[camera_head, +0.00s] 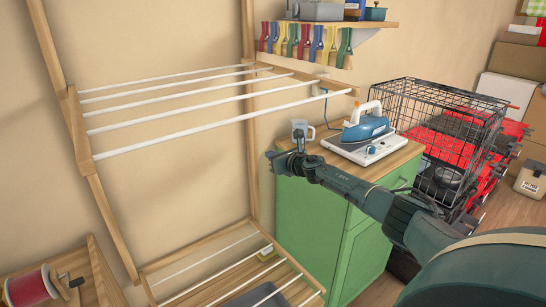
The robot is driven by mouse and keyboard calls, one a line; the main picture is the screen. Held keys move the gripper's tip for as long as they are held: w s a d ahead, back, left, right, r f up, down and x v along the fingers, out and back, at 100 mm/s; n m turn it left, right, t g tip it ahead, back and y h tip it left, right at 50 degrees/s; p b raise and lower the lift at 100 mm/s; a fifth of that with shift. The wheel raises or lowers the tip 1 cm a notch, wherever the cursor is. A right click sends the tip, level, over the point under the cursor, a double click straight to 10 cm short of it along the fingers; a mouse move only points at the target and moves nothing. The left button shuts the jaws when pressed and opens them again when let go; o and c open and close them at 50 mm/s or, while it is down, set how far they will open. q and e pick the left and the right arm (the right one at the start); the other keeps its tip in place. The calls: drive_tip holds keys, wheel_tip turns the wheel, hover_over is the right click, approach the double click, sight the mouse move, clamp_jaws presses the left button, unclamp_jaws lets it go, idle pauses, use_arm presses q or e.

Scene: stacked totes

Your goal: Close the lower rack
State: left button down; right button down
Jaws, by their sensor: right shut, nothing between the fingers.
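The lower rack (295,264) is at the bottom centre of the head view. It is a wooden frame with white bars, folded out from the wall, and its near part is cut off by the picture's edge. The upper rack (79,124) is also folded out above it, with several white bars. My right gripper (299,127) is shut and empty. It is above the left end of the green cabinet's top, higher than the lower rack and apart from it. My left gripper is not in view.
A green cabinet (325,219) stands right of the lower rack, with a blue iron (366,130) on top. A black wire crate (440,125) is further right. A shelf with hanging clips is above. A red spool (30,288) is at lower left.

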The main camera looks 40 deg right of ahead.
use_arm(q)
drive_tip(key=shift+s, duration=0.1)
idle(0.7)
